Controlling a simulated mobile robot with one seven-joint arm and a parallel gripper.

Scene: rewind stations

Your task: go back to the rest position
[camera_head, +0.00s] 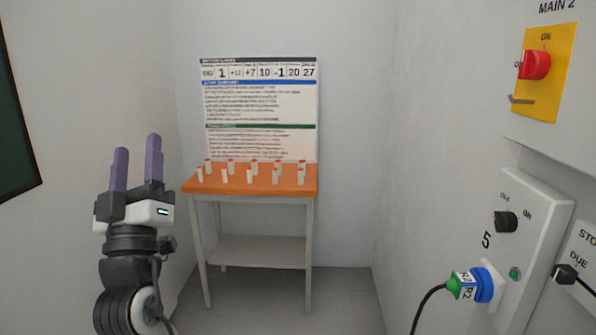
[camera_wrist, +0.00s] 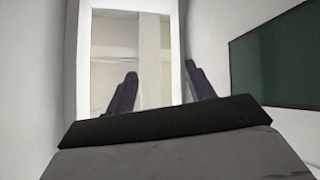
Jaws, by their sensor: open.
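My gripper (camera_head: 137,158) is raised at the left of the head view, with its two purple-grey fingers pointing up. The fingers are apart and nothing is between them. The gripper is left of the orange-topped table and appears nearer to me; it touches nothing that I can see. In the wrist view the two dark fingers (camera_wrist: 160,92) are also apart, with a white-framed panel or opening (camera_wrist: 172,45) beyond them. No rest position is marked in either view.
An orange-topped table (camera_head: 250,188) bears several small white cylinders with red tops. A printed board (camera_head: 260,110) is behind it. On the right wall are a red switch (camera_head: 535,65), a black knob (camera_head: 506,221), a blue-green plug (camera_head: 471,285) and a black plug (camera_head: 566,274). A dark green board (camera_wrist: 275,55) is at left.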

